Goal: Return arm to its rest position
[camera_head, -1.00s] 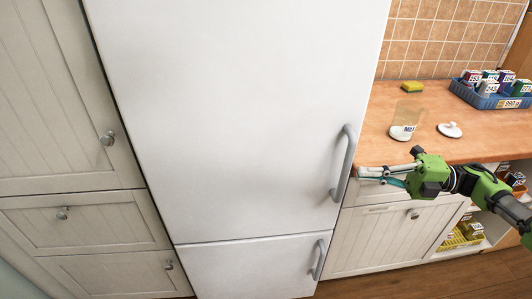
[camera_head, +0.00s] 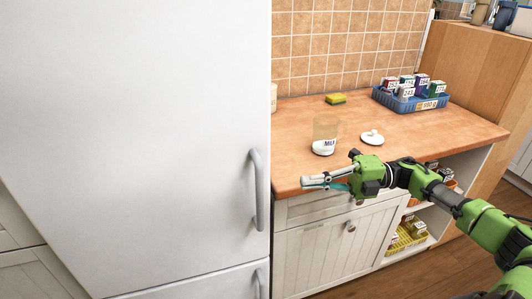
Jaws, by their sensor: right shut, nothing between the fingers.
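My right arm (camera_head: 448,196), green and black, comes in from the lower right and reaches left in front of the wooden counter. Its gripper (camera_head: 308,183) is at the counter's front left edge, near the fridge handle. The fingers are closed together with nothing between them. They point left toward the fridge and look apart from its handle. My left gripper is not in view.
A white fridge (camera_head: 130,130) with a grey handle (camera_head: 257,188) stands at left, its doors shut. Open shelves are below.

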